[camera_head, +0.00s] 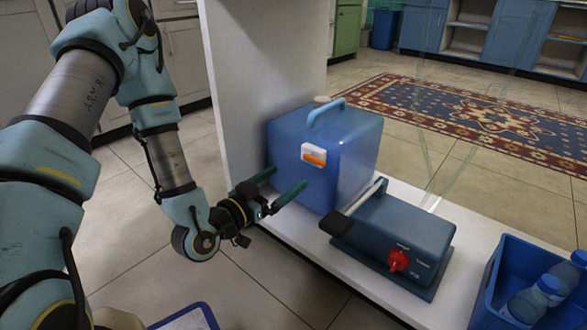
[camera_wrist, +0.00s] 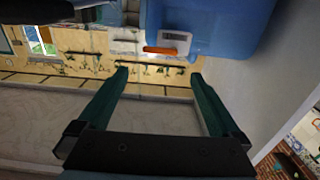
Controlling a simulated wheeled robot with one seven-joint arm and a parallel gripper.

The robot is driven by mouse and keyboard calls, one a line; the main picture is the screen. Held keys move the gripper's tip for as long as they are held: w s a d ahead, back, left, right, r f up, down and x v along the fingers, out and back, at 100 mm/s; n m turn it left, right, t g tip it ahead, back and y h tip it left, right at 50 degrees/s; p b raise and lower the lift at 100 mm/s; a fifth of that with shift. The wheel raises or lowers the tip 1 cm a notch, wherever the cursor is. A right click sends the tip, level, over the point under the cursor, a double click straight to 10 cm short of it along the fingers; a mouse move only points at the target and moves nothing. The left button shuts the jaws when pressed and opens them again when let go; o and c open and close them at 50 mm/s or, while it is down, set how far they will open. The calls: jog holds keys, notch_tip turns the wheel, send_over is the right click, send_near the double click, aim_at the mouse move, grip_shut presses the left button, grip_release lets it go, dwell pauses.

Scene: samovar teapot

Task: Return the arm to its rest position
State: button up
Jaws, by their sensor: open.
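My gripper (camera_head: 282,184) is open and empty, its two green fingers spread beside the left face of a blue canister (camera_head: 345,150). My arm reaches in from the left side of the head view. In the wrist view my gripper (camera_wrist: 157,82) shows both fingers apart with nothing between them. I cannot tell whether a finger touches the canister.
A dark blue box (camera_head: 390,235) with a red knob and a lever stands right of the canister on a white shelf (camera_head: 300,232). A blue crate (camera_head: 490,275) with bottles is at the right. A grey upright panel (camera_head: 265,70) rises behind the gripper. Tiled floor lies open at left.

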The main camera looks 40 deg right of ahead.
jog(key=shift+s+a, duration=0.1)
jog(key=shift+a, duration=0.2)
dwell(0.4)
jog(key=w+a+r+n+t+y+p, duration=0.1)
jog(key=w+a+r+n+y+p, duration=0.15)
jog(key=w+a+y, duration=0.55)
jog(key=w+a+r+n+y+p, duration=0.1)
jog(key=w+a+n+y+p, duration=0.15)
jog(key=w+a, duration=0.5)
jog(key=s+a+r+n+g+y+p, duration=0.1)
jog(key=s+a+r+n+y+p, duration=0.15)
jog(key=a+r, duration=0.45)
jog(key=s+a+r+n+g+y+p, duration=0.1)
jog(key=s+a+r+n+y, duration=0.2)
jog(key=a, duration=0.8)
jog(key=s+a+r+n+g+y+p, duration=0.1)
jog(key=s+a+r+n+g+p, duration=0.15)
jog(key=s+r, duration=0.25)
notch_tip(320, 180, up, 36)
jog(key=p, duration=3.6)
jog(key=shift+w+a+n+p, duration=0.25)
jog(key=shift+w+n+p, duration=0.05)
jog(key=shift+w, duration=0.05)
jog(key=shift+t, duration=0.25)
